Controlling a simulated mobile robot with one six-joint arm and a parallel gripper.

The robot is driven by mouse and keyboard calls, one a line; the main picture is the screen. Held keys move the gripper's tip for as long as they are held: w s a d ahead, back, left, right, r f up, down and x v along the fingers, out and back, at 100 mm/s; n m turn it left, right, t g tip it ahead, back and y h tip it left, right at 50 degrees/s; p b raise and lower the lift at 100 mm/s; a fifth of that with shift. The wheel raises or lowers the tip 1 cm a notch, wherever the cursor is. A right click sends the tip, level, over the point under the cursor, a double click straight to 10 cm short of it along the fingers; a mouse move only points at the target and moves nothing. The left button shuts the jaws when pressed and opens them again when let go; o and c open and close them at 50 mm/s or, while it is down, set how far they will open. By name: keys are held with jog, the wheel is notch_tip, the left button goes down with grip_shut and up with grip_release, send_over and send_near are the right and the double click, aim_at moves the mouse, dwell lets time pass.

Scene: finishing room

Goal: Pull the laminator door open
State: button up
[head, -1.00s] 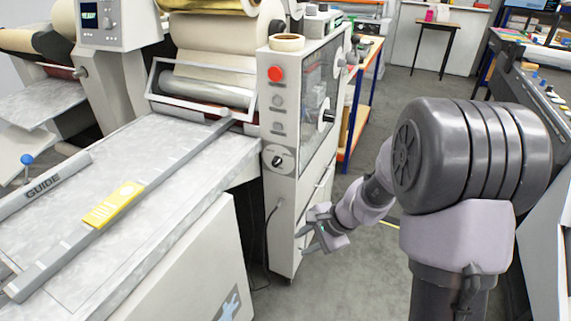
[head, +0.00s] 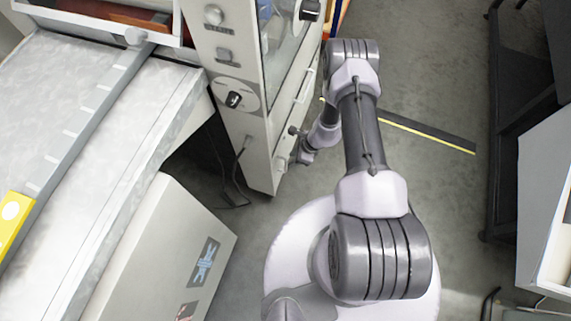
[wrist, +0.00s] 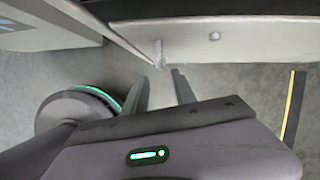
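The laminator (head: 240,75) stands at the upper middle of the head view, a tall pale cabinet with a dial on its front. Its lower side panel, the door (head: 290,112), faces my arm and looks shut. My gripper (head: 292,160) is low beside this panel; its fingers are hard to make out there. In the wrist view my gripper (wrist: 161,90) has its two dark fingers spread, with only floor between them. A small pale handle-like piece (wrist: 158,54) on the panel's edge lies just beyond the fingertips, apparently apart from them. A round knob (wrist: 214,36) sits farther right.
The feed table (head: 110,110) and a pale cabinet (head: 165,250) stand at the left. A cable (head: 238,175) hangs by the laminator's base. A dark rack (head: 505,120) and a white-topped unit (head: 545,200) are at the right. Floor (head: 430,90) between is clear, with a yellow-edged strip.

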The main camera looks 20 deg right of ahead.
aim_at(286, 164)
jog(key=b+x, duration=0.3)
jog(key=x, duration=0.5)
jog(key=shift+w, duration=0.15)
jog(key=shift+d, duration=0.1)
grip_shut()
dwell(1.0)
